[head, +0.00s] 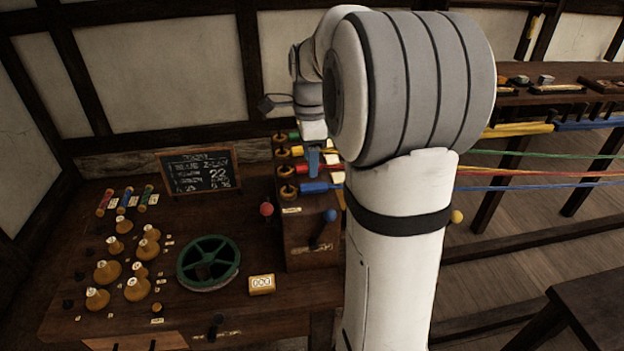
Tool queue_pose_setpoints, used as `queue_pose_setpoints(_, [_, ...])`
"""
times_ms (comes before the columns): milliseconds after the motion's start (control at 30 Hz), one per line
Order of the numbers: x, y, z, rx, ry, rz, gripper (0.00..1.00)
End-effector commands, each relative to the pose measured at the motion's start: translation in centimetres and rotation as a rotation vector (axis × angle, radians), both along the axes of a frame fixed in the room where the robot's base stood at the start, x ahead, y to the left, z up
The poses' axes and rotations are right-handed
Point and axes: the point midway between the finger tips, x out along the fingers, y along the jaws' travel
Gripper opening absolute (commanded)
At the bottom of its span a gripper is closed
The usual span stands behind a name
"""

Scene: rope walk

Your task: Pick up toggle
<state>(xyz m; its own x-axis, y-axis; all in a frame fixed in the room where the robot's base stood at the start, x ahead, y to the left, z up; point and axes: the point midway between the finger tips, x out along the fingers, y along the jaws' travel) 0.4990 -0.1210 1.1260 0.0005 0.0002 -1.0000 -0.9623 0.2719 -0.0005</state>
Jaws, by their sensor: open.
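No object is plainly recognisable as the toggle. Several small dark pieces, one of them at the bench's left edge (68,303), lie on the wooden bench (215,308), too small to identify. My gripper (313,163) points down beside the row of coloured rope ends at the wooden block, partly hidden by my own arm. Its jaws are open, and I see nothing held. Wooden knob-shaped pieces (137,288) stand at the bench's left, well left of my gripper. Whatever lies behind my arm is hidden.
A green spoked wheel (208,262), a counter box (262,284) and a chalkboard (199,170) occupy the bench. The wooden block (310,255) has levers with red (266,209) and blue (330,215) knobs. Coloured ropes (540,172) stretch right.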

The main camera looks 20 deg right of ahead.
Motion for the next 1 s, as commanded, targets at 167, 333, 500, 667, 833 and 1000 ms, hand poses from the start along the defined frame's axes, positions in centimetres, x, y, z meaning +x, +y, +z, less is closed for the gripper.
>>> queue_pose_setpoints(167, [-0.1, 0.0, -2.1, 0.001, 0.004, -0.005, 0.49])
queue_pose_setpoints(333, [-0.3, -0.1, -4.2, 0.002, 0.006, -0.004, 0.49])
queue_pose_setpoints(500, [-0.4, -0.2, -6.6, 0.001, 0.004, -0.003, 0.49])
queue_pose_setpoints(667, [-0.3, -0.2, -7.4, 0.000, 0.001, -0.003, 0.49])
queue_pose_setpoints(833, [-0.3, -0.2, -7.4, 0.000, 0.001, -0.003, 0.48])
queue_pose_setpoints(1000, [-0.3, -0.3, -7.4, 0.000, 0.001, -0.003, 0.34])
